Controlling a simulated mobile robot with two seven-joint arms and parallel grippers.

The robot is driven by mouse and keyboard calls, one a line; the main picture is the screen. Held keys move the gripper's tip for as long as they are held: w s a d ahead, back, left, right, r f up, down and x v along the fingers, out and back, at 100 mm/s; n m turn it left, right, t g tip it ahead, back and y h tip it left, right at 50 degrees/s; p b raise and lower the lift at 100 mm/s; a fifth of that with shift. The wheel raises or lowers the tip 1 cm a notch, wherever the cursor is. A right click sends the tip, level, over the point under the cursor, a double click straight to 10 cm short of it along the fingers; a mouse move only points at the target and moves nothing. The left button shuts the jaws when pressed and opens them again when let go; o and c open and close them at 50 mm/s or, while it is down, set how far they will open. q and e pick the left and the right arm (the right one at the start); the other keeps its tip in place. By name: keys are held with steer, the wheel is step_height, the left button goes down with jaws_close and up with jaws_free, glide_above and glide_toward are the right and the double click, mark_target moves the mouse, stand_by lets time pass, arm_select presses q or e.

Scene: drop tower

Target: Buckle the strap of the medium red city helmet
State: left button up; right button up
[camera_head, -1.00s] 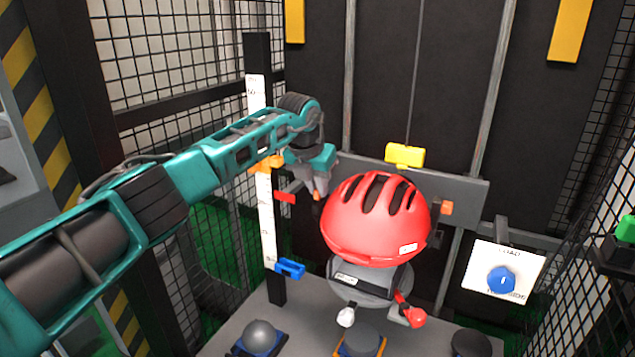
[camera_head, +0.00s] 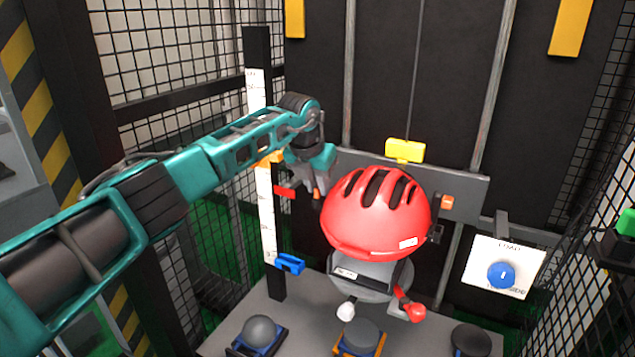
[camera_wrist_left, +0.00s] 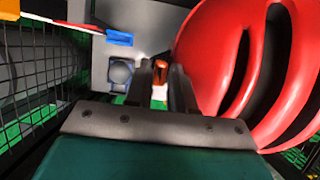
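The red helmet (camera_head: 375,215) with dark vents sits on a grey headform (camera_head: 375,287) and fills the right of the left wrist view (camera_wrist_left: 215,60). Below it are a white piece (camera_head: 346,311) on the left and a red piece (camera_head: 411,308) on the right, possibly the buckle halves. I cannot clearly make out the strap. My left gripper (camera_head: 318,190) is beside the helmet's left edge, pointing down. My right gripper is not in view.
A black post with a white scale (camera_head: 266,215) and red (camera_head: 285,192) and blue (camera_head: 290,264) markers stands left of the helmet. Several anvils, including a grey dome (camera_head: 261,331), sit on the base below. A load panel (camera_head: 515,255) is at right. Mesh fencing encloses both sides.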

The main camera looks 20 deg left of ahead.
arm_select(q)
steer(key=o, duration=0.3)
steer(key=shift+d, duration=0.15)
steer(key=v, duration=1.3)
steer(key=shift+w+a+b, duration=0.1)
steer(key=shift+a+b, duration=0.2)
steer(key=shift+b, duration=0.05)
